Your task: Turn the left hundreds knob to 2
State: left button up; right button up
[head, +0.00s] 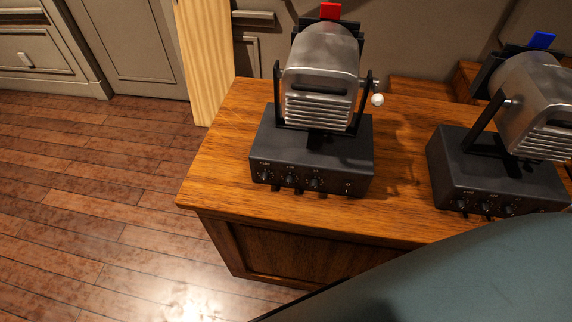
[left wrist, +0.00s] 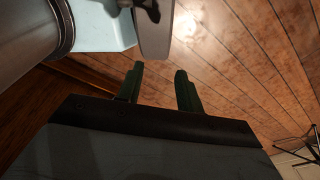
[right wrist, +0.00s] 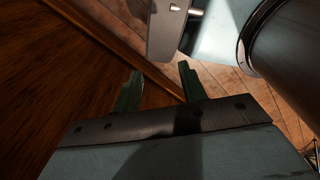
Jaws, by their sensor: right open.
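The left machine (head: 320,85), with a silver drum and a red tab on top, stands on the wooden desk. Its dark base carries a row of three small black knobs on the front. The leftmost one, which I take as the hundreds knob (head: 264,176), sits under a small label; its setting is too small to read. Neither gripper shows in the head view. My left gripper (left wrist: 160,88) has its green fingers apart and empty in the left wrist view. My right gripper (right wrist: 158,88) is also open and empty in the right wrist view. No knob shows in either wrist view.
A similar machine with a blue tab (head: 541,40) stands at the right, with its own row of knobs. The wooden desk (head: 222,165) has a bare strip along its front edge. Wooden floor (head: 90,200) is clear at the left. A part of mine covers the lower right.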

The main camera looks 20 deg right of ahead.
jog(key=w+a+r+n+t+h+p, duration=0.1)
jog(key=w+a+r+n, duration=0.15)
jog(key=w+n, duration=0.2)
jog(key=w+a+r+n, duration=0.2)
jog(key=w+a+n, duration=0.1)
jog(key=w, duration=0.3)
jog(key=n+t+h+p, duration=0.2)
jog(key=n+t+h, duration=0.55)
jog(key=n, duration=0.75)
send_near(264, 180)
jog(key=shift+t+y, duration=0.55)
jog(key=shift+t, duration=0.4)
jog(key=x, duration=0.2)
jog(key=b+x, duration=0.1)
jog(key=x, duration=0.2)
jog(key=s+d+x, duration=0.1)
jog(key=x, duration=0.2)
jog(key=shift+w+f, duration=0.15)
jog(key=shift+f, duration=0.15)
pick_arm(q)
jog(key=shift+s+a+r, duration=0.25)
jog(key=shift+s+r, duration=0.55)
pick_arm(e)
jog(key=c, duration=0.9)
grip_shut()
